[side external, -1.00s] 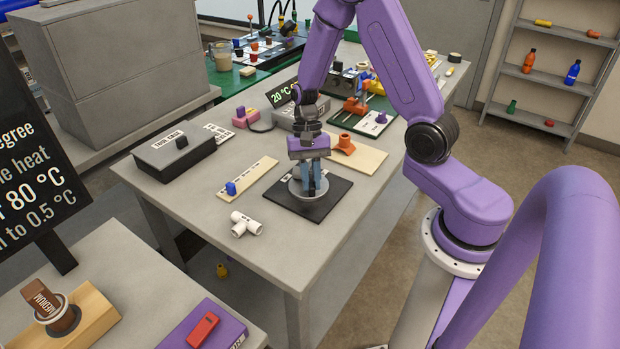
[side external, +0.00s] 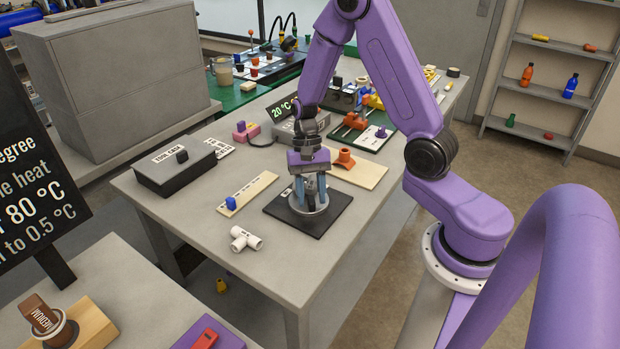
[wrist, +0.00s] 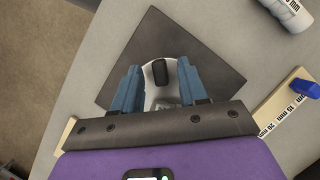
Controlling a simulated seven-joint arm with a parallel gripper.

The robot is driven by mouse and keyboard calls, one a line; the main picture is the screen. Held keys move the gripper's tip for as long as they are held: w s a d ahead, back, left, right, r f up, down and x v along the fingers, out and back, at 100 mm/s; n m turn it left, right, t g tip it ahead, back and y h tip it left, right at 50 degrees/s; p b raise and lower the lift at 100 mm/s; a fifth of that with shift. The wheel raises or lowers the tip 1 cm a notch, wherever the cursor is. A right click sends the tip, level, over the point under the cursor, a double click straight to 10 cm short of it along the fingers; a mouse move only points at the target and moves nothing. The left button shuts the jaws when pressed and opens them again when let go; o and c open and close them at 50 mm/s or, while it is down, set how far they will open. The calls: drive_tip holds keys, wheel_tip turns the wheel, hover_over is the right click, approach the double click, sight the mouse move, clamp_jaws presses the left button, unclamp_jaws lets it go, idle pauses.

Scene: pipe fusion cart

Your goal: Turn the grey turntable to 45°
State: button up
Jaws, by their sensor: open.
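The grey turntable (side external: 320,207) is a round disc on a square black base plate (side external: 278,208) on the table. It also shows in the wrist view (wrist: 150,98), with a dark upright grip piece (wrist: 160,72) on it. My gripper (side external: 308,200) points down over the turntable. In the wrist view its two blue fingers (wrist: 160,90) stand apart on either side of the disc's middle, with the dark piece between and slightly beyond them. I cannot tell whether a finger touches it. The fingers and palm hide much of the disc, and no angle marks are readable.
A white pipe tee (side external: 245,238) lies in front of the base plate. A strip with a blue slider (side external: 231,203) lies to the left, and a board with an orange fitting (side external: 345,158) lies behind. The front table corner is clear.

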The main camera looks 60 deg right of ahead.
sight(306, 183)
drive_tip(key=v, duration=1.7)
drive_tip(key=shift+r, duration=0.15)
drive_tip(key=s+a+n+t+h, duration=0.1)
drive_tip(key=s+a+n, duration=0.5)
drive_tip(key=s+n, duration=0.4)
drive_tip(key=s+a+f+n+t+h, duration=0.1)
drive_tip(key=s+a+n+t, duration=0.1)
drive_tip(key=s+a+n, duration=0.4)
drive_tip(key=s+n, duration=0.5)
drive_tip(key=s, duration=0.3)
drive_tip(key=shift+a+f+n+h, duration=0.3)
drive_tip(key=shift+a+f+h, duration=0.05)
drive_tip(key=shift+a+h, duration=0.05)
